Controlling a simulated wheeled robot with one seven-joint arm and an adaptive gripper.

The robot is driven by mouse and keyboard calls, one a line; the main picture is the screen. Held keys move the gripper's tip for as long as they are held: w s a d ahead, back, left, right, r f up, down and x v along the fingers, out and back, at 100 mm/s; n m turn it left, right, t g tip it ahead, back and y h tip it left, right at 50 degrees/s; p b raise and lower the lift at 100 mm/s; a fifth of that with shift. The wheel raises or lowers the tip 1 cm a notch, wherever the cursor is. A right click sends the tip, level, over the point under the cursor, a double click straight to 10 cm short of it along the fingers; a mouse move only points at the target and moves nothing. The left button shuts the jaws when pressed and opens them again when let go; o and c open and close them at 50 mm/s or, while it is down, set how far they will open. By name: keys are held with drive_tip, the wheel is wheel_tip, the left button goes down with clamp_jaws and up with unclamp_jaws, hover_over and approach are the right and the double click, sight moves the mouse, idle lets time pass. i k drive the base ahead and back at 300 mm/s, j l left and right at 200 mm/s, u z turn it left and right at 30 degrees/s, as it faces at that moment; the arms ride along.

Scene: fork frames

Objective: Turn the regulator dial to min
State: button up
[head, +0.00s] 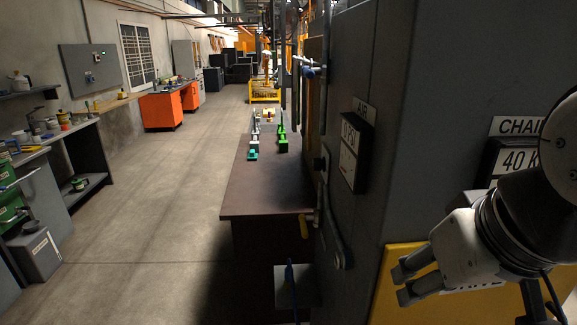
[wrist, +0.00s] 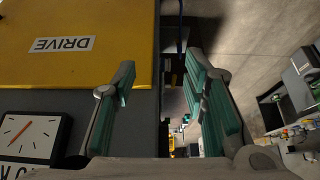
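My gripper (head: 408,283) is at the lower right of the head view, in front of a yellow panel (head: 395,258). In the wrist view my gripper (wrist: 163,95) has its two teal-padded fingers apart, with nothing held between them. I cannot clearly identify the regulator dial. A small dark round part (head: 321,163) projects from the dark wall beside a box marked PSI (head: 351,150), under an AIR sign (head: 365,109); it is too small and dark to read any min marking. My gripper is well to the right of and below it.
The cabinet corner stands between my gripper and the AIR side. A yellow-handled pipe (head: 304,227) and a dark bench (head: 265,188) lie along that side. A yellow DRIVE panel (wrist: 75,70) and a red-needled gauge (wrist: 32,136) show in the wrist view. The floor aisle (head: 175,190) is clear.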

sight(319, 164)
drive_tip(key=j+u, duration=0.2)
drive_tip(key=u, duration=0.2)
drive_tip(key=i+j+u, duration=0.1)
drive_tip(key=u, duration=0.25)
drive_tip(key=i+j+u, duration=0.15)
drive_tip(key=u, duration=0.25)
drive_tip(key=i+z, duration=0.35)
drive_tip(key=i+j+z, duration=0.15)
drive_tip(key=z, duration=0.15)
